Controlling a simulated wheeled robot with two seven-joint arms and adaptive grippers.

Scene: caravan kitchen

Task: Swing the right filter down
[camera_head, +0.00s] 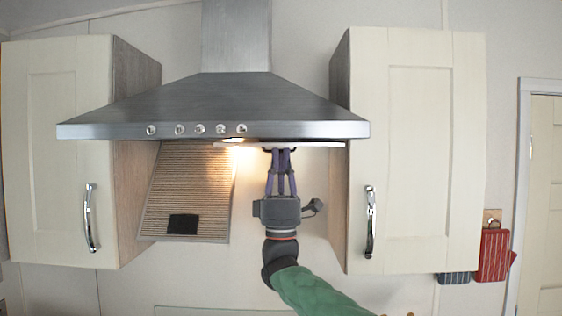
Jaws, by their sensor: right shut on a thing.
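The steel range hood (215,105) hangs between two wall cupboards. The right filter (320,144) shows only as a thin pale edge under the right half of the hood, about level. My right gripper (280,151) reaches up from below, its fingers pointing upward. It is shut at a small dark part on the underside of the right filter, seemingly its handle; the exact grip is hard to see. The left filter (190,190) hangs steeply down from the hood, with a black handle patch (183,224) near its lower edge. My left gripper is not in view.
Cream cupboards stand close on the left (65,150) and right (415,150), with metal handles on their fronts. Red cloth (493,255) hangs at the far right beside a door (542,200). A lit lamp (234,140) shines under the hood.

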